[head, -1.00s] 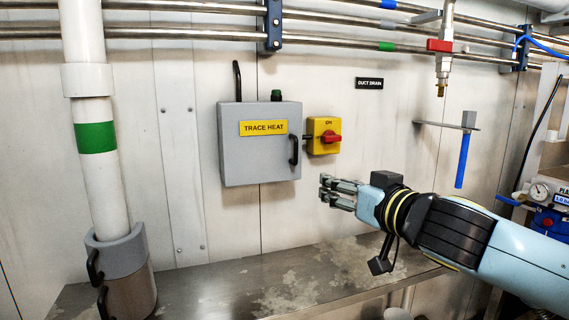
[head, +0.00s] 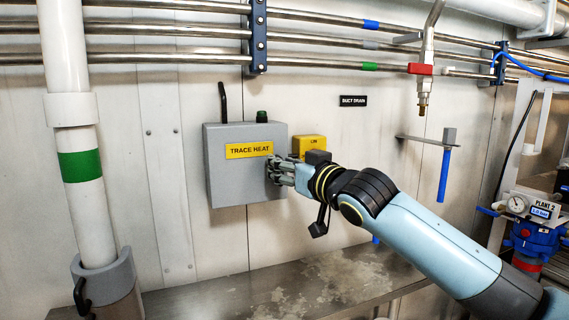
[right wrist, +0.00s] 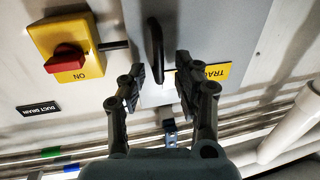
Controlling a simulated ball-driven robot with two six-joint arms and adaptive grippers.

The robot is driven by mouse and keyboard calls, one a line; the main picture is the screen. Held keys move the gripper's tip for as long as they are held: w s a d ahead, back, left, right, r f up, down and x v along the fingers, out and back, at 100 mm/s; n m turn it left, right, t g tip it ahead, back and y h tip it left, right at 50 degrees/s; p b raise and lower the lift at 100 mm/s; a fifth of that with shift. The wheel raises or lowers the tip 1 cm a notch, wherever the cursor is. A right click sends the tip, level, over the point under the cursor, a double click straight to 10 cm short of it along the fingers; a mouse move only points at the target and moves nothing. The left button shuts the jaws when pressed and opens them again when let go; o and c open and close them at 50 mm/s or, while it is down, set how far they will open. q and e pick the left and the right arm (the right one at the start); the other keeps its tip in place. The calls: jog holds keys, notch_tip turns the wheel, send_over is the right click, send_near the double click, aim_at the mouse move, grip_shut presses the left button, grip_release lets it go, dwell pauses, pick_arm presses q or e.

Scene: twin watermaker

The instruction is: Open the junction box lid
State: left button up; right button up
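The grey junction box (head: 228,170) with a yellow TRACE HEAT label (head: 249,150) is on the wall, its lid closed. My right gripper (head: 274,170) is in front of the lid's right side and hides the handle in the head view. In the right wrist view, the black lid handle (right wrist: 155,50) stands between and just ahead of the two open fingertips of my right gripper (right wrist: 159,72). The fingers look apart from the handle. The box also shows in the right wrist view (right wrist: 215,25). My left gripper is in neither view.
A yellow switch with a red knob (right wrist: 67,58) is close beside the box's handle side. A steel shelf (head: 215,292) runs below. A white pipe (head: 78,190) stands at left. Steel rails (head: 180,49) cross above, and a red-handled valve (head: 420,69) hangs at right.

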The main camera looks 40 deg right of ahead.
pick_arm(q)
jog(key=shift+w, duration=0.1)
pick_arm(e)
jog(key=shift+d, duration=0.1)
grip_shut()
jog(key=shift+s, duration=0.1)
dwell(0.4)
